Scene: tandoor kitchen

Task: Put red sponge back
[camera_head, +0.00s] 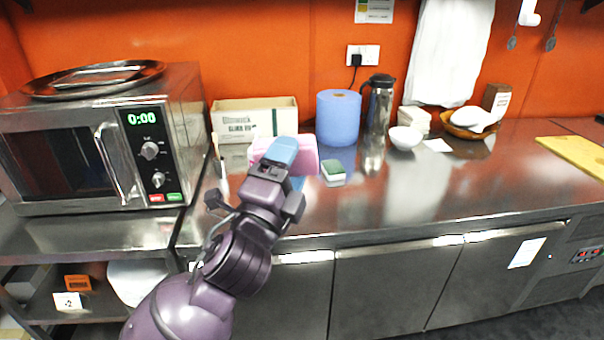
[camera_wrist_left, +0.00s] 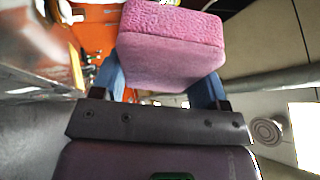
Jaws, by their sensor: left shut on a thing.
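The red sponge, which looks pink (camera_head: 308,158), is held between the blue fingers of my left gripper (camera_head: 290,165). In the head view it is in front of the back part of the steel counter (camera_head: 420,190), partly hidden by the gripper. I cannot tell whether it touches the counter. In the left wrist view the sponge (camera_wrist_left: 170,48) fills the space between the two fingers. A green and white sponge (camera_head: 333,171) lies on the counter just right of the held one. My right gripper is not in view.
A cardboard box (camera_head: 238,122), blue paper roll (camera_head: 338,118) and steel flask (camera_head: 379,104) stand behind. A white bowl (camera_head: 405,137) and a basket (camera_head: 458,131) are further right. A microwave (camera_head: 60,150) stands at left. The counter's front middle is clear.

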